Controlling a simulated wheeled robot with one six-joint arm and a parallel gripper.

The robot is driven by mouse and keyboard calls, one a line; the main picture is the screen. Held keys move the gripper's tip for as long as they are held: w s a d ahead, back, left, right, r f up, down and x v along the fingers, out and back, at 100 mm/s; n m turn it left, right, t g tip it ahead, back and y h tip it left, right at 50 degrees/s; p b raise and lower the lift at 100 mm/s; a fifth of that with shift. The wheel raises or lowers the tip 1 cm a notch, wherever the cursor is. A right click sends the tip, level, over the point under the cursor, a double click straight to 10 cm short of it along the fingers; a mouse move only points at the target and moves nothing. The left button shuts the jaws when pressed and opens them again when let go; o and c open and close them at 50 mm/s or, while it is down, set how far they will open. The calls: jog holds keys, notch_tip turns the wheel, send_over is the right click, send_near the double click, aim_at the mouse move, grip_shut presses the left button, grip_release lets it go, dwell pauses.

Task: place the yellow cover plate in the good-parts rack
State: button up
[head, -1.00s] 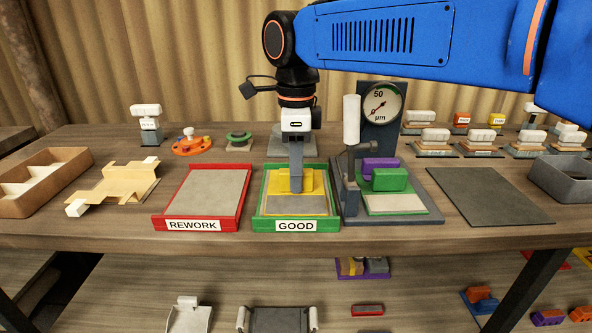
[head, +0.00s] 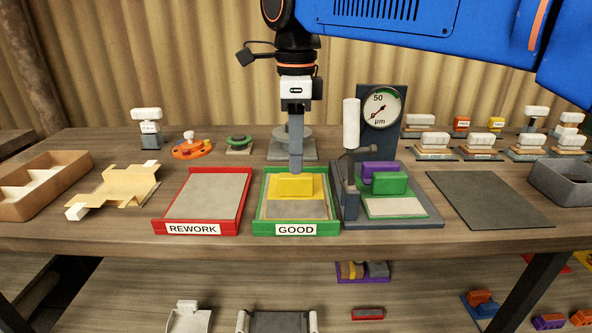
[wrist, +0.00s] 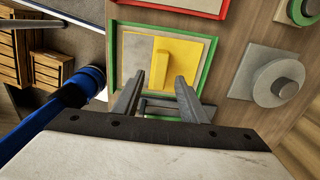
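The yellow cover plate (head: 294,188) lies in the back part of the green-rimmed rack (head: 262,200) labelled GOOD. In the wrist view the plate (wrist: 137,52) shows its raised yellow grip block, flat inside the green rim (wrist: 206,68). My gripper (head: 296,170) is just above the plate in the head view. In the wrist view my gripper (wrist: 157,88) has its two fingers spread wide with nothing between them. The finger tips look clear of the grip block. Part of the plate's back is hidden behind the block in the head view.
The red REWORK tray (head: 243,195) is empty, left of the green rack. The dial gauge stand (head: 381,112), with green and purple blocks on its base, stands close on the right. A round grey piece (head: 306,148) stands behind the rack. A dark mat (head: 490,199) lies bare farther right.

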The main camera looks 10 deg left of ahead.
notch_tip(320, 180, up, 6)
dwell(0.4)
